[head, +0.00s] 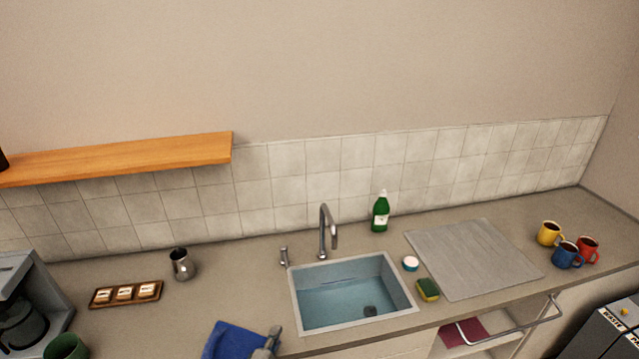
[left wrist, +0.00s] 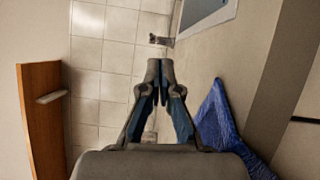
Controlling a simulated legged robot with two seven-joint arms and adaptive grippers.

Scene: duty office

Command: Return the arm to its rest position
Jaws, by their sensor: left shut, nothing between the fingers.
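My left gripper (head: 270,343) shows at the bottom edge of the head view, beside the blue cloth and in front of the sink's left side. In the left wrist view its two fingers (left wrist: 160,70) meet at the tips, with nothing between them. Most of the left arm is outside the head view. My right gripper is in neither view.
A crumpled blue cloth (head: 228,341) lies on the counter (head: 190,315). The sink (head: 345,290) has a tall tap (head: 323,230). A coffee machine (head: 25,300) and green mug (head: 66,347) stand left. A wooden shelf (head: 120,158) juts from the wall.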

